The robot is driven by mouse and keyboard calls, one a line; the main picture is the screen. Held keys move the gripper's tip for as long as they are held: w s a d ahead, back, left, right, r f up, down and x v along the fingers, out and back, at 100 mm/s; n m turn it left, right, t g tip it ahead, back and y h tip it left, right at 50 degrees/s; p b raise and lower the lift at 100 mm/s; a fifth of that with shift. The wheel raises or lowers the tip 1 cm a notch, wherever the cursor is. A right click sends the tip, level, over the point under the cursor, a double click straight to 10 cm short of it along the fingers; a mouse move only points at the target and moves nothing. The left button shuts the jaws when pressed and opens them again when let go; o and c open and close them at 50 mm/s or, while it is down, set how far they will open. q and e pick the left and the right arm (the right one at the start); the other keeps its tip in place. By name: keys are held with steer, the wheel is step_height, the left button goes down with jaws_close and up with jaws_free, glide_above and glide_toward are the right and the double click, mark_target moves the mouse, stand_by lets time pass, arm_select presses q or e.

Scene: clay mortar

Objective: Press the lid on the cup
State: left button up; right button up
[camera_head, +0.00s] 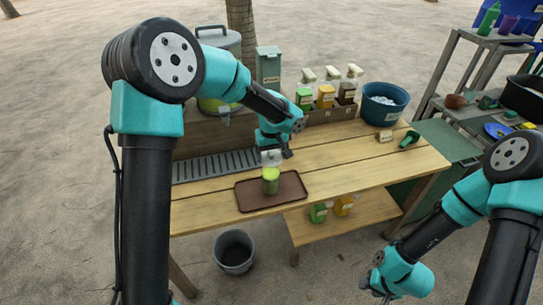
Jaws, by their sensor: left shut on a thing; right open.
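A cup with green contents (271,182) stands upright on a brown tray (243,195) on the wooden table. A pale, clear lid (270,158) is at the top of the cup. My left gripper (276,154) is over the cup, shut on the lid. The lid is small and partly hidden by the gripper, so I cannot tell whether it touches the cup's rim. My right gripper (372,288) is open and low at the bottom right, away from the table.
A row of bottles (326,96) stands in a holder at the back. A blue tub (384,104) stands to its right, and a metal dispenser (220,55) is behind. A dark grate (215,166) lies left of the tray. A grey bucket (234,252) stands on the ground.

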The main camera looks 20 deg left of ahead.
arm_select(q)
steer(key=shift+f, duration=0.15)
steer(key=shift+f, duration=3.1)
steer(key=shift+f, duration=0.15)
stand_by(0.4)
steer(key=o, duration=0.8)
steer(key=shift+r, duration=3.5)
